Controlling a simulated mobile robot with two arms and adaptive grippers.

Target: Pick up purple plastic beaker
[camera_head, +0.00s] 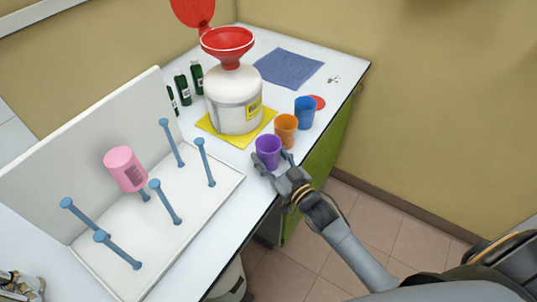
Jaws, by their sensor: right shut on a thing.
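The purple plastic beaker (268,151) stands near the front edge of the white bench, mouth up. My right gripper (272,166) reaches in from the lower right and is shut on the beaker, with its fingers around the lower part. I cannot tell whether the beaker's base touches the bench. Part of my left gripper (22,287) shows at the bottom left corner, far from the beaker; its fingers are too cut off to judge.
An orange beaker (286,129) stands close behind the purple one, and a blue beaker (305,112) beyond it. A white container (232,100) with a red funnel (227,42) stands left on a yellow mat (206,124). A pegged rack (215,192) holds a pink beaker (125,169).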

